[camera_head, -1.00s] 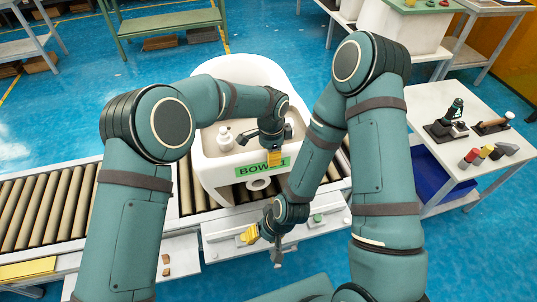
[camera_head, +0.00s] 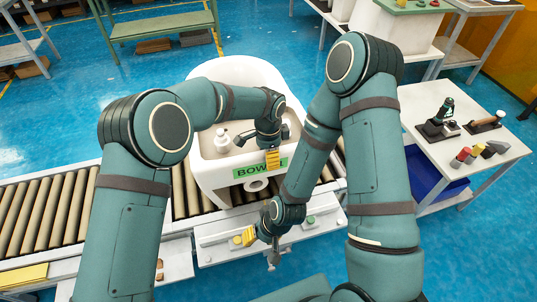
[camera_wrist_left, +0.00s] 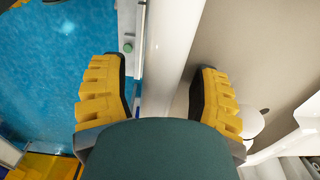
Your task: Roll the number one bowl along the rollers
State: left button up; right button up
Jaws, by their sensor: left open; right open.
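The number one bowl (camera_head: 208,172) is a large white basin-shaped unit with a green label (camera_head: 247,170) reading "BOW", the rest covered by my left gripper. It stands upright on the rollers (camera_head: 38,214). My left gripper (camera_head: 272,160) is at the bowl's front rim, beside the label. In the left wrist view its yellow fingers (camera_wrist_left: 160,95) are open, with the white rim (camera_wrist_left: 172,50) running between them; I cannot tell whether they touch it. My right gripper (camera_head: 260,243) is open and low, in front of the bowl near the conveyor's front panel.
A white side table (camera_head: 440,102) with small tools stands at the right, a blue bin (camera_head: 428,180) below it. A green button (camera_head: 311,220) is on the conveyor's front panel (camera_head: 225,255). Rollers to the bowl's left are bare.

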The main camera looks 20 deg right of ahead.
pick_arm(q)
notch_tip(320, 180, up, 12)
dwell(0.6)
jog(key=shift+s, duration=0.15)
